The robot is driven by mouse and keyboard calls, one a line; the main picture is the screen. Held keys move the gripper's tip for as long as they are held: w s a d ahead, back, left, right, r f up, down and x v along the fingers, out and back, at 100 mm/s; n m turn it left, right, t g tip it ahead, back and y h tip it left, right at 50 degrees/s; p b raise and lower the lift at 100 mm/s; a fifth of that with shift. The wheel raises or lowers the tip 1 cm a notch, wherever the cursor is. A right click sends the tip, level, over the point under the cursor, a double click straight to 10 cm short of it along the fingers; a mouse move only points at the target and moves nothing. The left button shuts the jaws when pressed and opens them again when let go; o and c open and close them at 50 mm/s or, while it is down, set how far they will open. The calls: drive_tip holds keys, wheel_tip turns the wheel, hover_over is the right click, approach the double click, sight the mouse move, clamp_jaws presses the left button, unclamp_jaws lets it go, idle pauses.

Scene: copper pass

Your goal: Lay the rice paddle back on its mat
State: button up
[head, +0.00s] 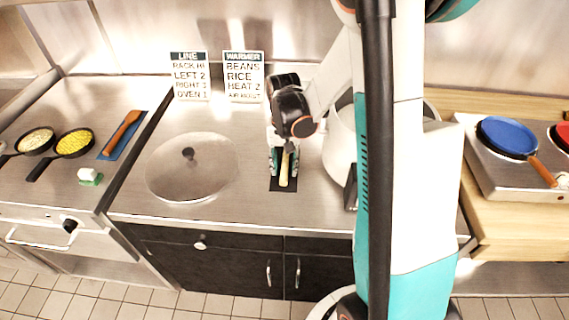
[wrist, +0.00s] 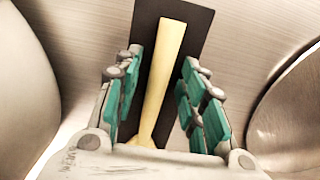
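The rice paddle (wrist: 163,75) is a pale yellow, long, narrow piece. It appears to lie on its dark mat (wrist: 197,32), slightly askew to the mat's edges. In the head view the paddle (head: 284,168) and the mat (head: 275,185) show on the steel counter, partly covered by my gripper. My gripper (wrist: 160,98) is right above, its teal-padded fingers on either side of the paddle. A gap shows between the paddle and each finger, so the gripper is open. The paddle's near end is hidden by the gripper's body.
A round basin or lid (head: 192,170) is left of the mat. A large pale pot (head: 342,150) stands close on the right. Signs (head: 243,75) stand behind. A brown utensil on a blue mat (head: 112,151), two pans and a sponge (head: 89,176) are farther left.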

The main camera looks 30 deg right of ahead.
wheel_tip(320, 180, up, 12)
drive_tip(key=p, duration=0.3)
drive_tip(key=shift+w+d+r+p, duration=0.15)
drive_tip(key=shift+w+p, duration=0.15)
drive_tip(key=shift+w, duration=0.1)
drive_tip(key=s+a+r+n+t+b, duration=0.1)
drive_tip(key=s+a+r+n+t, duration=0.2)
drive_tip(key=s, duration=0.4)
drive_tip(key=s+a+r+n+t+b, duration=0.2)
drive_tip(key=s+a+r+n+t, duration=0.1)
drive_tip(key=s+a, duration=0.4)
drive_tip(key=shift+s+a+r+n+t, duration=0.3)
drive_tip(key=shift+s+r+t, duration=0.2)
drive_tip(key=shift+r+t, duration=0.4)
idle(0.3)
